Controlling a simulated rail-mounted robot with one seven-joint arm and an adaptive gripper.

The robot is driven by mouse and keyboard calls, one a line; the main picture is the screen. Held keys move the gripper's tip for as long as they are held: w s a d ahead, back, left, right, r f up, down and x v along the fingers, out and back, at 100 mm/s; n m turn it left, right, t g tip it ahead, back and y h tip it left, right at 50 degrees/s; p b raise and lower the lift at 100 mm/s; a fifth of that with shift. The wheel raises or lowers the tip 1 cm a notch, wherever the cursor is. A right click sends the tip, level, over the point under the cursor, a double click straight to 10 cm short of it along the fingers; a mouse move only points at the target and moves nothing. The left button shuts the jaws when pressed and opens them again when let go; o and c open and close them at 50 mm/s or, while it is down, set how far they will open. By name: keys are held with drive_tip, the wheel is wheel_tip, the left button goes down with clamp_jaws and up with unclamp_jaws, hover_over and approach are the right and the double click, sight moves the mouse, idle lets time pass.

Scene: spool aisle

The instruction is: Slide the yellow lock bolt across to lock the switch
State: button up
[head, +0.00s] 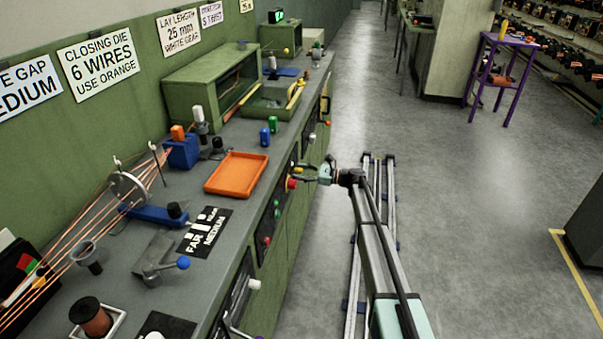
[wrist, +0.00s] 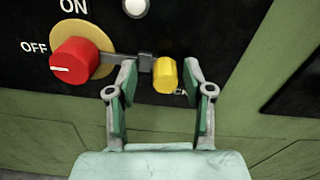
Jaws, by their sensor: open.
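The yellow lock bolt (wrist: 166,75) sits on a dark metal bar on the black panel, to the right of the red rotary switch (wrist: 75,62). The switch has a yellow backing disc, and its white mark points toward OFF. My gripper (wrist: 163,85) is open, with one finger on each side of the yellow bolt, the left finger overlapping the bar in the picture. I cannot tell whether a finger touches the bolt. In the head view my gripper (head: 303,173) is at the front panel of the bench, next to the red switch (head: 291,184).
In the head view an orange tray (head: 237,173) lies on the grey bench top above the panel. A blue-knobbed lever (head: 183,263) stands nearer. The aisle floor to the right is open.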

drive_tip(key=s+d, duration=0.1)
drive_tip(key=d, duration=1)
drive_tip(key=shift+s+d, duration=0.35)
drive_tip(key=shift+d, duration=0.05)
drive_tip(key=s+d+f+n+g+h+p, duration=0.15)
drive_tip(key=s+f+n+h, duration=0.35)
drive_tip(key=s+f, duration=0.95)
drive_tip(key=s+d+f+n+g+h, duration=0.25)
drive_tip(key=s+f+n+h, duration=0.3)
drive_tip(key=s+f, duration=0.95)
drive_tip(key=s+d+n+g+h+p, duration=0.1)
drive_tip(key=s+d+n+h, duration=0.1)
drive_tip(key=s, duration=1.3)
drive_tip(key=s+d+n+g+h+p, duration=0.2)
drive_tip(key=s+d+h, duration=0.1)
drive_tip(key=s, duration=1.3)
drive_tip(key=s+d+n+g+h+p, duration=0.1)
drive_tip(key=s+d+n+g+h, duration=0.1)
drive_tip(key=s, duration=1.4)
drive_tip(key=shift+d+r+n, duration=0.25)
drive_tip(key=shift+d+n, duration=0.2)
drive_tip(key=shift+d, duration=0.45)
